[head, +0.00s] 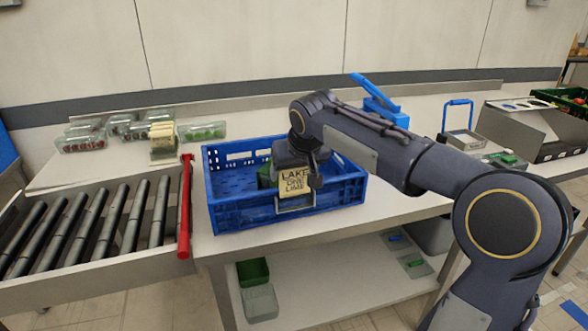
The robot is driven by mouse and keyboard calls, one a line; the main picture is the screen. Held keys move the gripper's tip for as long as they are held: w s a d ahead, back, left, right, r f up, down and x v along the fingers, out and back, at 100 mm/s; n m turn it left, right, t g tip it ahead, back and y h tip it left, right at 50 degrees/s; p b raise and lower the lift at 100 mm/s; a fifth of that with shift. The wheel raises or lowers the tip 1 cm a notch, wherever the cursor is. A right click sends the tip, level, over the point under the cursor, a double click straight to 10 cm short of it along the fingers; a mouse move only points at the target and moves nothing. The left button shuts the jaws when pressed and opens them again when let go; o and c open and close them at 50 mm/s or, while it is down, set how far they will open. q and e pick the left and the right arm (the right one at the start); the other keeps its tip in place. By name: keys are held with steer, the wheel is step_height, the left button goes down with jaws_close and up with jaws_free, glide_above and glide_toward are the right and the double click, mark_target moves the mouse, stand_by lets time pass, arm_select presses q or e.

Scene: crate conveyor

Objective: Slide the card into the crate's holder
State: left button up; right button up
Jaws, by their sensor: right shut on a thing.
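The blue crate (240,222) stands on the white table, its front wall facing me. A metal wire holder (296,207) sits on that front wall, toward its right half. A cream card (297,188) with dark lettering, partly readable as "LAKE", stands upright at the holder. Its lower edge is at the frame; I cannot tell how deep it sits. My right gripper (316,182) is shut on the card from above, and the wrist hides the card's upper part. My left gripper is not in view.
A roller conveyor (90,225) with a red bar (184,205) lies left of the crate. Clear punnets (82,142) and a stack of cards (162,143) stand behind it. A blue tape dispenser (382,105) is behind my right arm.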

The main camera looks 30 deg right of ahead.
steer(key=shift+f, duration=0.15)
stand_by(0.3)
steer(key=shift+f+b, duration=0.6)
steer(key=shift+f, duration=0.1)
steer(key=shift+f, duration=0.2)
